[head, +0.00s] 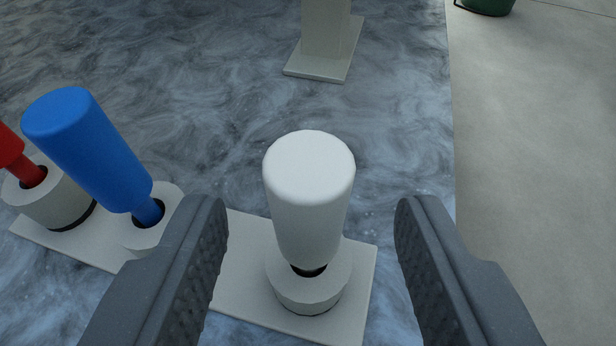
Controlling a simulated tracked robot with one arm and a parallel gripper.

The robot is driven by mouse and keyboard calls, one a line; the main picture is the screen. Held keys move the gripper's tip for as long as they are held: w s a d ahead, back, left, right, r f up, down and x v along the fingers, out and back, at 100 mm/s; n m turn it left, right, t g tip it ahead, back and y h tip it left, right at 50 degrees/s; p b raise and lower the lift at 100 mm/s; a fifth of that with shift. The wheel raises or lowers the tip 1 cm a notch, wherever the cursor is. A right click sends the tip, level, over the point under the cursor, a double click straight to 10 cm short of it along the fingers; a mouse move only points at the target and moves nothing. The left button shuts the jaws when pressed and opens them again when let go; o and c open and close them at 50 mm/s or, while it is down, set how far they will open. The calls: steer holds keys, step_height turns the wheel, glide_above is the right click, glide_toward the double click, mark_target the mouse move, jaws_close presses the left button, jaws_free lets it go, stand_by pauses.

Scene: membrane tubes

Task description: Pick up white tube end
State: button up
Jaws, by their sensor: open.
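The white tube end (308,205) is a white cylinder, wider at its top. It stands nearly upright in a round white socket (308,292) at the right end of a pale base plate (240,285). My gripper (312,215) is open. One finger is to the left of the white tube end and the other to its right, with a visible gap on each side. Neither finger appears to touch it. The lower part of the tube end is hidden inside the socket.
A blue tube end (88,150) stands tilted in its socket just left of my left finger. A red one (10,150) is at the far left. A pale post (325,40) stands at the back. The marbled surface (210,110) ends at the right, beside a pale floor (540,150).

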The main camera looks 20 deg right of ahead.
mark_target(307, 239)
steer(key=shift+w+d+f, duration=0.25)
steer(key=shift+w+f, duration=0.3)
steer(key=shift+w, duration=0.05)
steer(key=shift+w+d, duration=0.1)
steer(key=shift+w, duration=0.25)
steer(key=shift+w+d+f+b, duration=0.15)
steer(key=shift+w+f+b, duration=0.15)
steer(key=shift+w, duration=0.25)
steer(key=shift+c, duration=0.4)
jaws_close()
steer(key=shift+r, duration=0.1)
